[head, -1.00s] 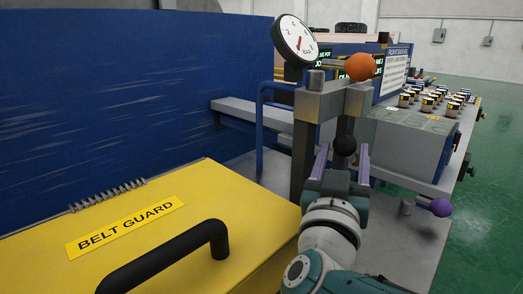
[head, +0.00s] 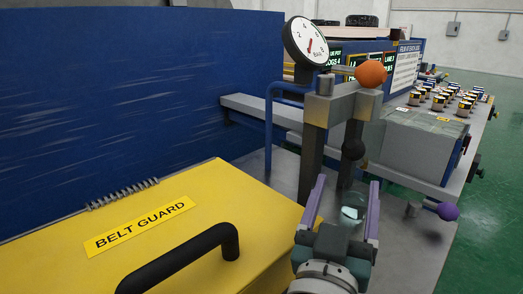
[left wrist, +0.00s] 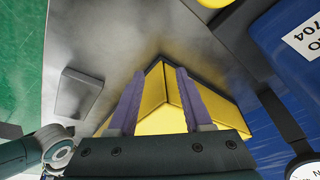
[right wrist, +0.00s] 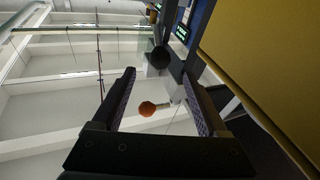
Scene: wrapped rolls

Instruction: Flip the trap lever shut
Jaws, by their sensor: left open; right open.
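The picture does not label the trap lever. An orange ball knob (head: 370,74) sits at the top of a grey post frame (head: 316,110), beside the gauge. My right gripper (head: 346,184) is open and empty of either ball, below and nearer than the black ball in the head view. My left gripper (left wrist: 158,75) is open in the left wrist view, outside the head view.
A yellow belt guard (head: 150,245) with a black handle (head: 185,258) fills the near left. A round gauge (head: 306,41) stands above the post. A blue wall panel (head: 120,100) is behind. A purple knob (head: 447,211) sticks out at right. Several wrapped rolls (head: 440,103) stand beyond.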

